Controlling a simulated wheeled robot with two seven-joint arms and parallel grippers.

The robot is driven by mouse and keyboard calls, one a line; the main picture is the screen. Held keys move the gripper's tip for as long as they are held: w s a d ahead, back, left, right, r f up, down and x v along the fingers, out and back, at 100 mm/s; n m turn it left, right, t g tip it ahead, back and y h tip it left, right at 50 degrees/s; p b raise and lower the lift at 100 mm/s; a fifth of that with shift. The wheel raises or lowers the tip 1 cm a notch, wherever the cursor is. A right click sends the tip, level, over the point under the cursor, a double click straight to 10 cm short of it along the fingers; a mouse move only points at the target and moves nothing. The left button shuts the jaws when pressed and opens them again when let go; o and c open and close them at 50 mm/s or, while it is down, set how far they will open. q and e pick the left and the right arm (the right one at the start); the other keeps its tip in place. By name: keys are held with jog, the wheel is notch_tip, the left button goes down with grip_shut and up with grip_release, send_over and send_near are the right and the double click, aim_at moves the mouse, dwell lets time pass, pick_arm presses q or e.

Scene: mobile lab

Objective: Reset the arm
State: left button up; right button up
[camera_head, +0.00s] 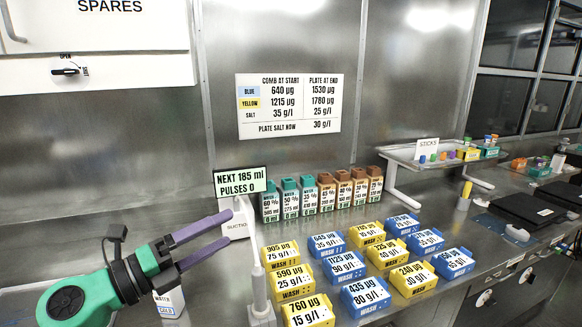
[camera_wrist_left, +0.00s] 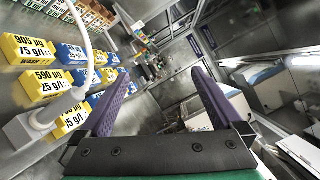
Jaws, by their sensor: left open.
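My left gripper (camera_head: 205,246) has green links and purple fingers. It comes in from the lower left in the head view, and its fingers stand apart with nothing between them. It hangs left of the suction stand and the yellow and blue blocks. In the left wrist view both purple fingers of my left gripper (camera_wrist_left: 160,95) are spread, with the room beyond in the gap. My right gripper is in neither view.
A white suction stand (camera_head: 240,222) with a tube is close beside the fingers. Yellow and blue labelled blocks (camera_head: 366,297) fill the middle counter. Green and brown bottles (camera_head: 326,196) line the back wall. A raised rack (camera_head: 398,155) and dark flat devices (camera_head: 527,207) stand at right.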

pick_arm(q)
jog(key=w+a+f+n+t+y, duration=0.3)
jog(key=a+n+t+y, duration=0.6)
jog(key=n, duration=0.8)
jog(key=s+a+f+n+g+y, duration=0.25)
jog(key=f+n+y, duration=0.2)
jog(key=f, duration=0.25)
jog(key=s+a+f+n+g+y, duration=0.1)
jog(key=a+f+n+g+y, duration=0.3)
jog(key=f, duration=0.3)
jog(key=s+d+f+n+g+h, duration=0.25)
jog(key=s+f+g, duration=0.35)
jog(key=s+f, duration=0.3)
jog(key=s+d+f+n+g+h, duration=0.1)
jog(key=s+d+f+n+g, duration=0.2)
jog(key=s+f+g, duration=0.45)
jog(key=s+f+b, duration=0.3)
jog(key=f, duration=2.4)
jog(key=s+a+f+b, duration=0.2)
jog(key=s+f+b, duration=0.1)
jog(key=s+f, duration=1.4)
jog(key=shift+s+a+f+m+g, duration=0.15)
jog(key=shift+a+f+m+g, duration=0.2)
jog(key=shift+f, duration=0.35)
